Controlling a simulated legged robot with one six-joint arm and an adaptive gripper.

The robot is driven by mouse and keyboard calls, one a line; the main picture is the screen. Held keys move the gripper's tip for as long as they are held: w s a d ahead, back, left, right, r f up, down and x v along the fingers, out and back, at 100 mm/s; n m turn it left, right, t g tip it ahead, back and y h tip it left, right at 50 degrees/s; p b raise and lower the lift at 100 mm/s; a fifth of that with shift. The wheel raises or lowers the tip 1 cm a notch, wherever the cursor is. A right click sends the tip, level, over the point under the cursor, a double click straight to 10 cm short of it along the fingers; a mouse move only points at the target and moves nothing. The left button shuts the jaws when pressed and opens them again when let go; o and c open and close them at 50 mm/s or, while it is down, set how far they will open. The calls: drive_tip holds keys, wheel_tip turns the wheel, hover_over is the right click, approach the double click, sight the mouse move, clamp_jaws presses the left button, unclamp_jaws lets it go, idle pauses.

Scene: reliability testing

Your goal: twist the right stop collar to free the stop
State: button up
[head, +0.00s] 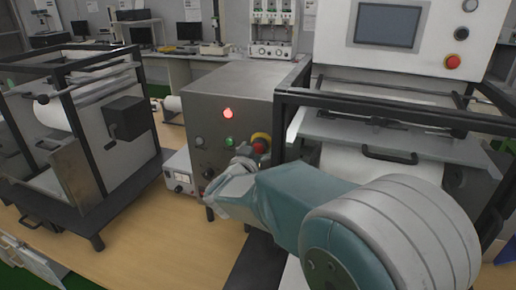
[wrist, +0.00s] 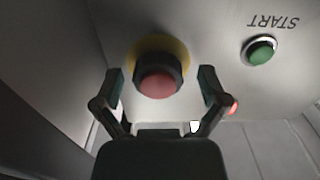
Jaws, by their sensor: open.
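The stop (head: 259,146) is a red button on a yellow backing on the grey control box (head: 240,95). In the wrist view its red face (wrist: 157,84) sits in a dark collar (wrist: 172,58) on a yellow disc (wrist: 161,50). My gripper (head: 243,152) is close in front of the box in the head view and partly covers the area by the stop. In the wrist view my gripper (wrist: 160,76) is open, with one finger on each side of the stop. I see a gap between each fingertip and the collar.
A green button (wrist: 261,51) labelled START, upside down, is right of the stop in the wrist view. A lit red lamp (head: 228,113) is on the box. A framed machine (head: 390,125) stands close on the right, another (head: 85,130) on the left. The wooden table (head: 150,230) is clear in front.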

drive_tip(key=c, duration=1.1)
drive_tip(key=shift+c, duration=0.2)
drive_tip(key=shift+r+m, duration=0.1)
drive_tip(key=shift+m, duration=3.1)
